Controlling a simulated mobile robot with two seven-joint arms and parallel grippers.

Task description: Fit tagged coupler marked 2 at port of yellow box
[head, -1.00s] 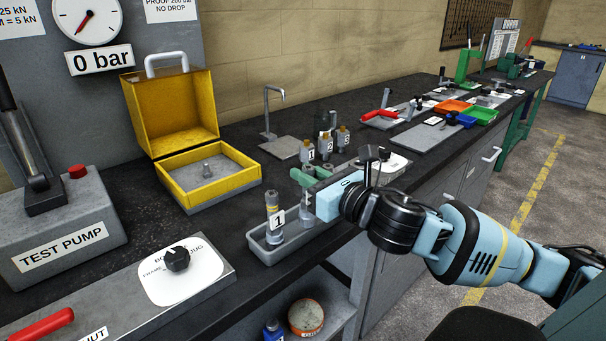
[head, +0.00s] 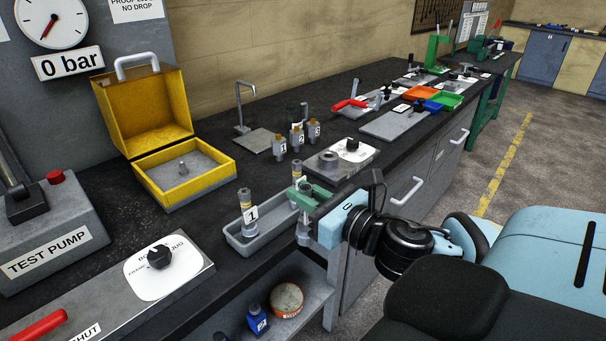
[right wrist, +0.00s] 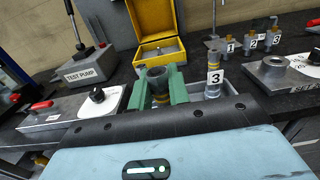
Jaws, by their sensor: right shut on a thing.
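The yellow box (head: 168,205) stands open on the bench, with an upright grey port post (head: 183,168) inside; the box also shows in the right wrist view (right wrist: 155,26). My right gripper (head: 303,196) has green fingers, shut on an upright grey coupler (right wrist: 157,82). Its lower end (head: 303,237) shows below the fingers at the right edge of the grey tray (head: 262,252). The held coupler's tag is hidden. The coupler tagged 1 (head: 246,211) stands in the tray's near end, and the coupler tagged 3 (right wrist: 213,78) stands beside my fingers. My left gripper is not in view.
Several small brass-topped fittings tagged 1, 2 and 3 (head: 297,138) stand behind the tray. A grey block with a round boss (head: 328,161) lies right of them. Bench between tray and box is clear.

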